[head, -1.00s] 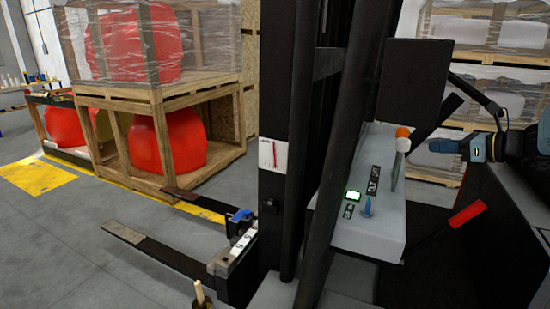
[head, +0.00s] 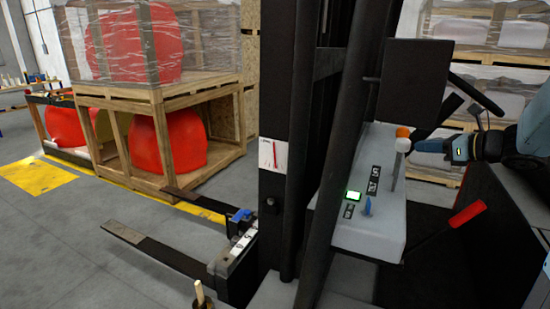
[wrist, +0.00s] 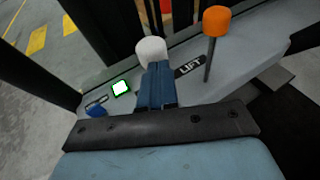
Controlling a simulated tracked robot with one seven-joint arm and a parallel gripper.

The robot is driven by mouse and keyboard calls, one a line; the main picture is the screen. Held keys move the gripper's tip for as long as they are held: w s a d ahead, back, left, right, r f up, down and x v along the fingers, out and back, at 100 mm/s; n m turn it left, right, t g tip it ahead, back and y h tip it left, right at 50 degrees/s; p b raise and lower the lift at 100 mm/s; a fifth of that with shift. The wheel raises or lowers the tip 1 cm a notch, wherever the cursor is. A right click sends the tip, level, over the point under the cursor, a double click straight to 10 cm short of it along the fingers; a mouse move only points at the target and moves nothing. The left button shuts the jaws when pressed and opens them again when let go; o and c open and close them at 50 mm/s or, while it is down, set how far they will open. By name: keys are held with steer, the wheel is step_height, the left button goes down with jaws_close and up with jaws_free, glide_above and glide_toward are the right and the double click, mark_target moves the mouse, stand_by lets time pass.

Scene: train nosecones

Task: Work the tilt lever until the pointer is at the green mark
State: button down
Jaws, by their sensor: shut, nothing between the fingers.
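The white-knobbed lever (head: 403,145) stands on the grey console (head: 368,232), beside the orange-knobbed lever (head: 402,132). In the wrist view the white knob (wrist: 151,50) is just beyond my fingertips, and the orange knob (wrist: 217,20) stands to the right by a LIFT label (wrist: 190,66). I take the white one as the tilt lever; its own label is hidden. My gripper (head: 418,146) is shut and empty, right next to the white knob; I cannot tell if it touches. A white card with a red line (head: 272,155), perhaps the pointer scale, is on the mast; no green mark is discernible there.
A red-handled lever (head: 467,214) is below right. A black panel (head: 415,80) rises behind the console. Forks (head: 150,248) extend left over open floor.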

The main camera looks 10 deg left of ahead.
mark_target(410, 141)
steer(key=shift+w+a+f, duration=0.2)
steer(key=shift+w+a, duration=0.25)
steer(key=shift+a, duration=0.1)
steer(key=shift+w+a, duration=0.2)
steer(key=shift+a, duration=0.6)
steer(key=shift+w+a, duration=0.2)
steer(key=shift+a, duration=0.55)
stand_by(2.5)
steer(key=w+d+f+v, duration=0.1)
steer(key=d+v, duration=0.1)
steer(key=v, duration=1.1)
steer(key=shift+w+f, duration=0.25)
steer(key=shift+d, duration=0.1)
stand_by(1.5)
